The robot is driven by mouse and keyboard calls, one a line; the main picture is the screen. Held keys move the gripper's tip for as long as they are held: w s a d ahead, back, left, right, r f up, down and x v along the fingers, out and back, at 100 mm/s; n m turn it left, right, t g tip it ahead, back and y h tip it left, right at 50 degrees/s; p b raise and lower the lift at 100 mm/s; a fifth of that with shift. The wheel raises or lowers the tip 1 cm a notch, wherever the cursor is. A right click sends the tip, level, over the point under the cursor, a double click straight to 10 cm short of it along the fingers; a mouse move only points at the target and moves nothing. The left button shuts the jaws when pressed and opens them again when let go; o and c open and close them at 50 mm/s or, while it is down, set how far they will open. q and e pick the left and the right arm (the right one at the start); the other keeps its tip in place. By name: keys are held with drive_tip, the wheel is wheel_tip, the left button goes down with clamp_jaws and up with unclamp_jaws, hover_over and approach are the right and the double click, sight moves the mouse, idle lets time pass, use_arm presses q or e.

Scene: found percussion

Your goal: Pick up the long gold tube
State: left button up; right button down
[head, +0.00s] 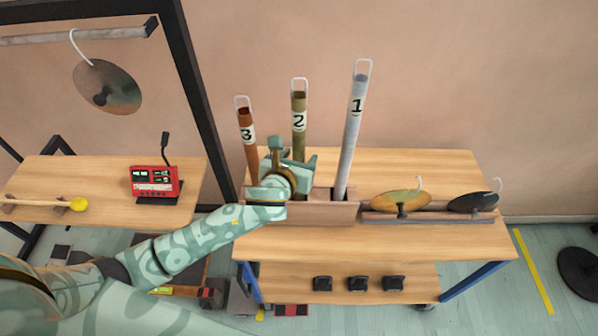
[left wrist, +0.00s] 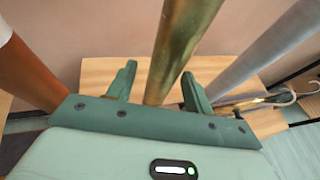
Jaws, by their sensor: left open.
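The gold tube (head: 299,125), labelled 2, stands upright in a wooden holder (head: 310,213) on the right table, with a white loop at its top. In the left wrist view the gold tube (left wrist: 180,50) runs up between the two fingers. My left gripper (head: 289,153) is open in front of the tube's lower part and hides its foot; its fingers (left wrist: 158,87) also show in the left wrist view, one to each side of the tube. I cannot tell whether they touch it. My right gripper is not in view.
A copper tube (head: 247,135) labelled 3 stands close left; a taller silver tube (head: 351,130) labelled 1 stands right. Two cymbals (head: 400,201) (head: 473,202) rest on a rack at right. The left table holds a red device (head: 154,181) and a mallet (head: 45,205). A hanging disc (head: 107,88) is at upper left.

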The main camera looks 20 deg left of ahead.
use_arm(q)
drive_tip(key=x, duration=0.2)
drive_tip(key=shift+w+f, duration=0.2)
drive_tip(key=shift+s, duration=0.1)
drive_tip(key=shift+c, duration=0.5)
drive_tip(key=shift+r, duration=0.1)
clamp_jaws()
